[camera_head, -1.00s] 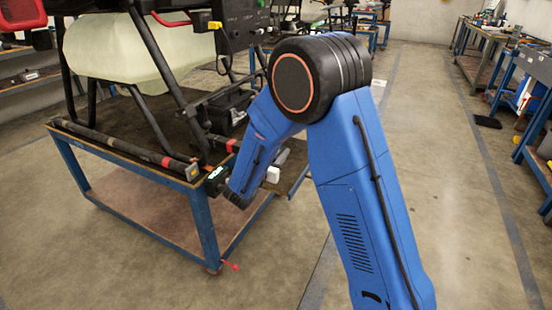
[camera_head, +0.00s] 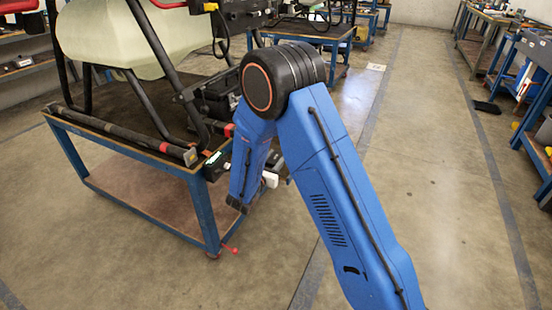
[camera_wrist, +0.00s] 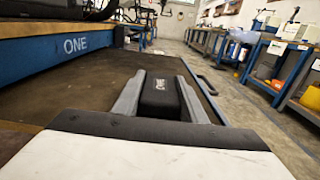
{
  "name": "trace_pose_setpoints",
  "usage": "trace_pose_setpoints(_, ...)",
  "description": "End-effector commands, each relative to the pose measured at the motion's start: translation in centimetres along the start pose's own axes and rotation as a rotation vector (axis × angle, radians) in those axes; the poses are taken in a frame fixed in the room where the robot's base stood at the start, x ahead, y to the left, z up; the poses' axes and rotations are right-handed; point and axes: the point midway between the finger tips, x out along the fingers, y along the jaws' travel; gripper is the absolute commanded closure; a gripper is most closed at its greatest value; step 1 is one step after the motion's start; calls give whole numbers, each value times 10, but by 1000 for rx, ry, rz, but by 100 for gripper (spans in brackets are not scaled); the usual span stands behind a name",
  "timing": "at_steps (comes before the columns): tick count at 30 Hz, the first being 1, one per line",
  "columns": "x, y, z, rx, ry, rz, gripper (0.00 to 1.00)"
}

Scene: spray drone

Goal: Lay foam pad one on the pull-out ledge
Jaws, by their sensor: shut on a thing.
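Foam pad one (camera_wrist: 160,97) is a dark block with small white lettering on top, in the wrist view. My gripper (camera_wrist: 159,75) is shut on it, one grey finger along each side. Beneath and around it is a wide dark brown board with a blue rim and a dark handle on its right, which looks like the pull-out ledge (camera_wrist: 95,85). I cannot tell whether the pad touches the board. In the head view my blue arm hides the fingers and pad; only a white part of my wrist shows beside the bench.
A blue bench edge marked ONE (camera_wrist: 45,50) stands left of the board. In the head view the blue-framed bench (camera_head: 125,140) carries a drone with a pale tank (camera_head: 115,38). Another bench (camera_head: 310,35) stands behind.

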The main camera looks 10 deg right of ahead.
Motion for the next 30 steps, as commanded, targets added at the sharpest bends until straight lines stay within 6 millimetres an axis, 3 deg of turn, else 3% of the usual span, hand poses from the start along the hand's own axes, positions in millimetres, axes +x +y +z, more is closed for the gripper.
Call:
trace_pose_setpoints(8,0,0,-2,0,0,0,82)
trace_pose_setpoints(9,0,0,-2,0,0,0,55)
trace_pose_setpoints(11,0,0,-2,0,0,0,43)
trace_pose_setpoints(22,0,0,1,1,0,0,43)
trace_pose_setpoints(30,-38,2,1,-1,1,5,43)
